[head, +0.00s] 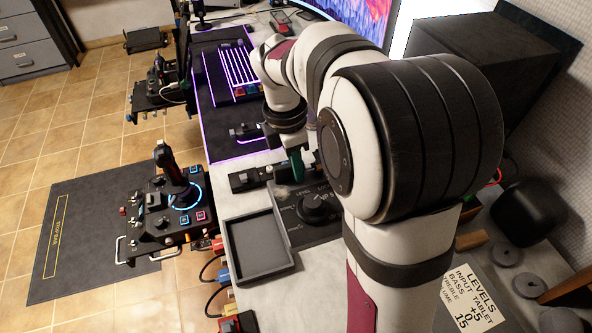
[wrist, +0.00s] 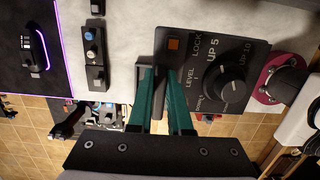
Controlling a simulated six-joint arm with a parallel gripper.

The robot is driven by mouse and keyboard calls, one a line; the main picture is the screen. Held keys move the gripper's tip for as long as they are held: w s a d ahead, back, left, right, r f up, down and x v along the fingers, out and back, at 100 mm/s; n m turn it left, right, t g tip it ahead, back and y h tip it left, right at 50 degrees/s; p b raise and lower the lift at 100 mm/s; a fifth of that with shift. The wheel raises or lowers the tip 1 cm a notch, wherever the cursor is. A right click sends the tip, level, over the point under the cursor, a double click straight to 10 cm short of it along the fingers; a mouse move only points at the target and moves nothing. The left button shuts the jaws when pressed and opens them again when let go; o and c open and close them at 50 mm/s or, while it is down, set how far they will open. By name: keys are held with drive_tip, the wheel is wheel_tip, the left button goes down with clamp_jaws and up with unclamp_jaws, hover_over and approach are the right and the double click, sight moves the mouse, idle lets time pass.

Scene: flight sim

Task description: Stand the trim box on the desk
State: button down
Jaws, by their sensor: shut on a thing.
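The trim box is a dark box with a large round black knob and white lettering. It shows in the head view (head: 312,222), on or just over the pale desk (head: 405,290), and in the wrist view (wrist: 205,70), where its lettered face is toward the camera. My gripper (head: 296,165) has teal fingers and comes down at the box's far edge. In the wrist view my gripper (wrist: 160,75) is shut on that edge, with one finger on each side. The face looks up in the head view. I cannot tell whether the box touches the desk.
An empty grey tray (head: 232,245) lies left of the box at the desk edge. A small switch panel (head: 248,178) sits beside the fingers. A joystick console (head: 165,215) stands off the desk's left side. A lettered card (head: 478,297) and grey discs (head: 527,284) lie at right.

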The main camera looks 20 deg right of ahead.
drive_tip(key=shift+r, duration=0.3)
drive_tip(key=shift+d, duration=0.1)
